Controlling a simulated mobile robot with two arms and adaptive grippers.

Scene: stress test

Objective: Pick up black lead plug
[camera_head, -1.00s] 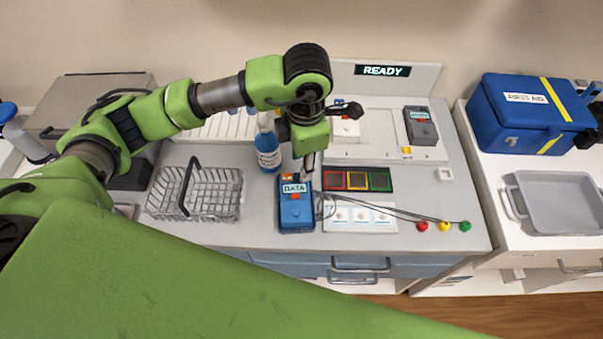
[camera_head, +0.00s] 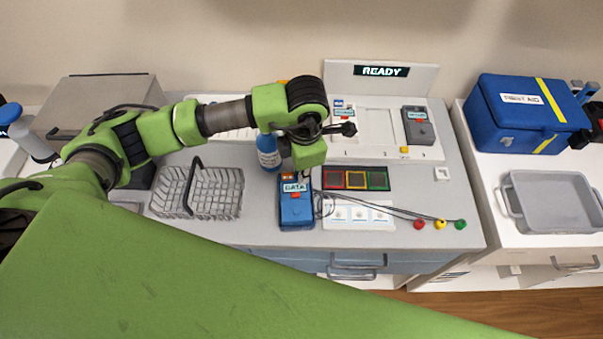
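A blue DATA unit (camera_head: 296,212) stands upright on the grey counter. Thin dark leads run right from beside it to red (camera_head: 419,224), yellow (camera_head: 439,224) and green (camera_head: 460,224) ends. I cannot clearly make out the black lead plug; the leads bunch at the unit's right side. My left gripper (camera_head: 304,170) points down just above the top of the DATA unit. Its fingers are mostly hidden under the green wrist, so its opening and any hold cannot be seen. My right gripper is not in view.
A blue-labelled bottle (camera_head: 268,152) stands close behind my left wrist. A wire basket (camera_head: 205,207) is to the left. A panel with red, yellow and green squares (camera_head: 356,178) lies to the right. A grey device (camera_head: 419,126) stands at the back right. Counter space is free before the basket.

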